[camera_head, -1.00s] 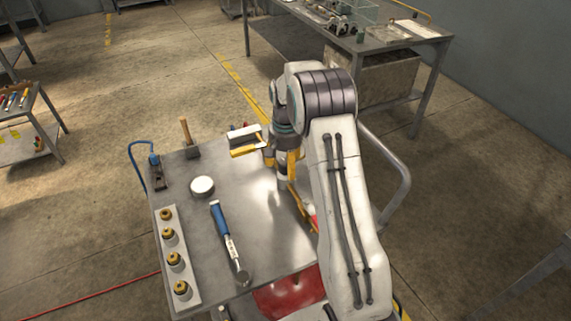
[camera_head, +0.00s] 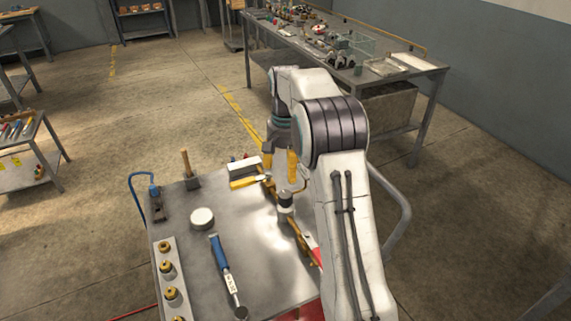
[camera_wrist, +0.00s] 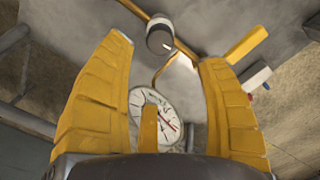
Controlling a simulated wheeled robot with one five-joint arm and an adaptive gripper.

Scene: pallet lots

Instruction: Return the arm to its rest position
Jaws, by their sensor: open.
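My arm rises at the right of the head view and bends over the far right part of the metal cart top (camera_head: 201,254). My gripper (camera_head: 280,170) hangs from it, yellow fingers down, open and empty. A small dark-and-white cylinder (camera_head: 285,200) stands below the gripper, apart from it. In the wrist view, my gripper (camera_wrist: 166,50) has its yellow fingers spread wide, with the cylinder (camera_wrist: 160,34) beyond them. A round white dial gauge (camera_wrist: 172,128) with a red needle shows between the fingers, partly hidden by the gripper body.
A cluttered workbench (camera_head: 401,76) stands behind. Open floor lies between.

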